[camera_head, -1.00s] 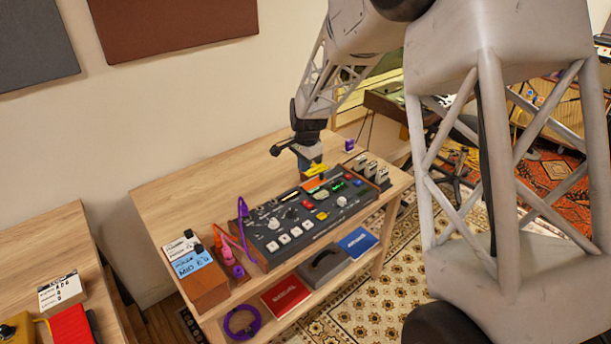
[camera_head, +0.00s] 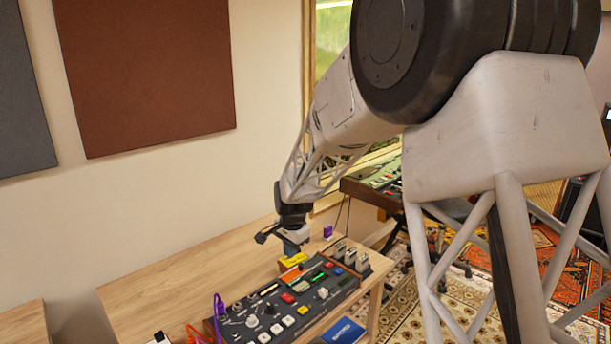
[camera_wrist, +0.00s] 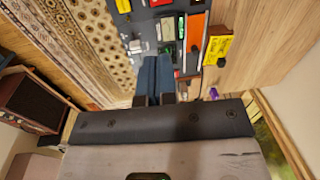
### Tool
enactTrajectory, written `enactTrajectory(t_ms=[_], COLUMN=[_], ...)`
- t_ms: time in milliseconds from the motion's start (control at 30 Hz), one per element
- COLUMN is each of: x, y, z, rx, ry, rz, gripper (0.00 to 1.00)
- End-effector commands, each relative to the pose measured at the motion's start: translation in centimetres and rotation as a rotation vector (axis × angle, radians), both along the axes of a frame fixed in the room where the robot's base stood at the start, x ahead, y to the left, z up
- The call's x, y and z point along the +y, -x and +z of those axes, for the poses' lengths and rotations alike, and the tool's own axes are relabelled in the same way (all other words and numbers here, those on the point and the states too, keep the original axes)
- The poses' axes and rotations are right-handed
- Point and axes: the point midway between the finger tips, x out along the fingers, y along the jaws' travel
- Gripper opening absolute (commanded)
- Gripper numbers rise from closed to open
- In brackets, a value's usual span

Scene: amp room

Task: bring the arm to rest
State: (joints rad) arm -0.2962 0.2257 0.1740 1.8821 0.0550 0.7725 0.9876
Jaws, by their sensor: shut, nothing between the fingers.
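My gripper (camera_head: 292,247) hangs from the arm above the far part of the wooden table (camera_head: 160,292), near the back edge of the dark control panel (camera_head: 285,308). In the wrist view its two blue-grey fingers (camera_wrist: 154,76) are together with nothing between them. A yellow label piece (camera_head: 293,260) lies just below the gripper in the head view; in the wrist view it (camera_wrist: 217,49) is to the right of the fingers. I cannot tell the exact height of the fingertips above the table.
Small metal-topped blocks (camera_head: 350,256) stand at the panel's right end. A purple item (camera_head: 328,231) sits behind them. A purple cable (camera_head: 219,305) rises at the panel's left end. A blue booklet (camera_head: 343,331) lies on the lower shelf. The table's left part is bare.

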Motion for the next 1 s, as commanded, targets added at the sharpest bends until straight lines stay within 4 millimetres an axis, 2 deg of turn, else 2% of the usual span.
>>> enactTrajectory(t_ms=[100,400,700,1000], x=[-1.9,-6.4,-10.5,-14.2], y=[1.8,6.9,12.6,18.7], z=[2.1,6.7,10.4,13.0], rx=[-0.013,-0.041,-0.068,-0.095], ry=[0.003,0.016,0.034,0.055], rz=[0.031,0.128,0.224,0.319], gripper=[0.00,0.00,0.00,0.00])
